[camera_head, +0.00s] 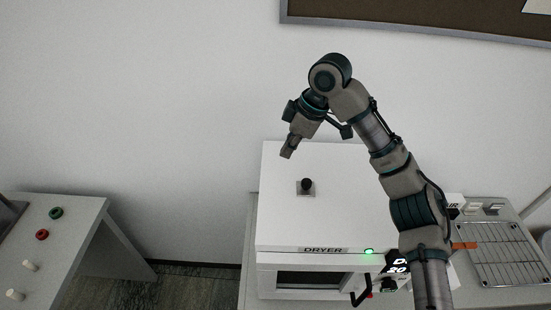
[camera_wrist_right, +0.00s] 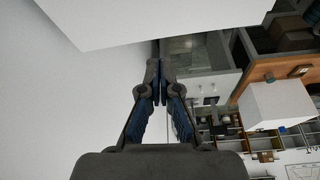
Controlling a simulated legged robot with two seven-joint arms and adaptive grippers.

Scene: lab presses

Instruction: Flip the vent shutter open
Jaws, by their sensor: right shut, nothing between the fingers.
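A white dryer (camera_head: 330,215) stands in the middle of the head view, labelled DRYER on its front edge. A small black knob on a square plate (camera_head: 306,187) sits on its top; I cannot tell for certain whether this is the vent shutter. My right gripper (camera_head: 286,153) is above the back left of the dryer top, pointing down, apart from the knob. In the right wrist view its fingers (camera_wrist_right: 156,72) are together with nothing between them. A white surface (camera_wrist_right: 150,15) fills the top of that view. My left gripper is not in view.
A grey table (camera_head: 80,220) with red and green buttons and two pale pegs stands at the left. A wire rack (camera_head: 505,250) lies right of the dryer. A green light (camera_head: 369,251) and a black handle (camera_head: 362,290) are on the dryer's front. A wall is behind.

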